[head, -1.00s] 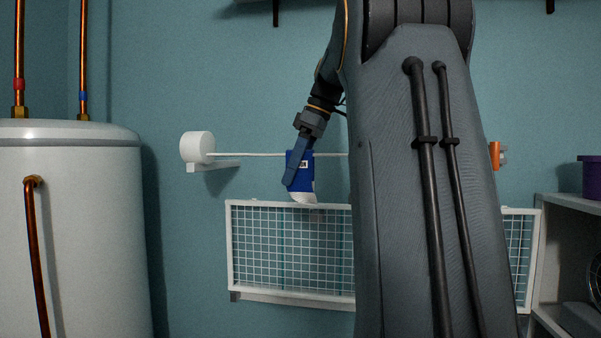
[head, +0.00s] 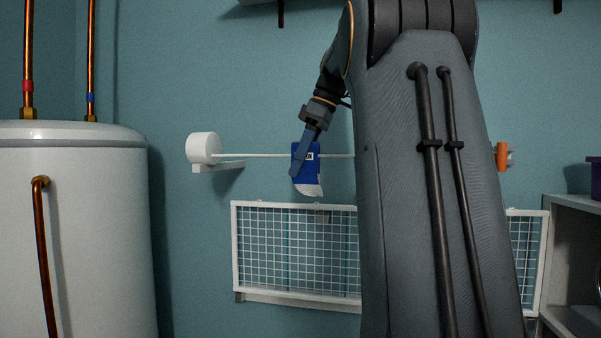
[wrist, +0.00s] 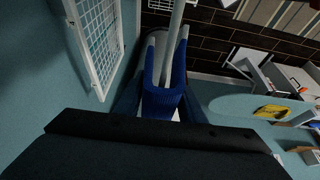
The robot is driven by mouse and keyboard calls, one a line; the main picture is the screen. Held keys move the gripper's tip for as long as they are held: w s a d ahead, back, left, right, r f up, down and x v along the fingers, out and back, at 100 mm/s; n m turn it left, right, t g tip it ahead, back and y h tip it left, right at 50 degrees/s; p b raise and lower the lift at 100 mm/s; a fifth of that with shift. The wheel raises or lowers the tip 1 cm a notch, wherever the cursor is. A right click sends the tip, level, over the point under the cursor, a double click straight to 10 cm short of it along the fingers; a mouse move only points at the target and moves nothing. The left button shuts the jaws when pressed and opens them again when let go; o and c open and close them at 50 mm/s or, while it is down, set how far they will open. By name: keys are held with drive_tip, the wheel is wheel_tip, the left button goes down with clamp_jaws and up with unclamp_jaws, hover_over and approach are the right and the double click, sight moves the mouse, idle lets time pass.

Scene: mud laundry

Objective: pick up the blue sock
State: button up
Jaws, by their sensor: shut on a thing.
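The blue sock (head: 312,166), with a white toe and a small pale label, is at the clothesline (head: 250,155) in the head view. My gripper (head: 299,162) reaches down from the upper right and is shut on the sock. The sock's top edge stands above the line, and its white toe hangs below, tilted to the right. In the wrist view the blue ribbed sock (wrist: 162,103) lies between my fingers, with the pale line running away past it. I cannot tell whether the sock still touches the line.
A white wire rack (head: 297,204) is on the wall just below the sock. A white reel (head: 202,148) holds the line's left end, and an orange clip (head: 502,156) is at the right. A white water tank (head: 85,230) stands left, and shelves (head: 575,206) stand right.

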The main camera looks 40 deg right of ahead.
wheel_tip(320, 180, up, 14)
drive_tip(key=shift+f+p, duration=0.1)
drive_tip(key=shift+p, duration=1.15)
drive_tip(key=shift+r+p, duration=0.95)
drive_tip(key=shift+r, duration=0.1)
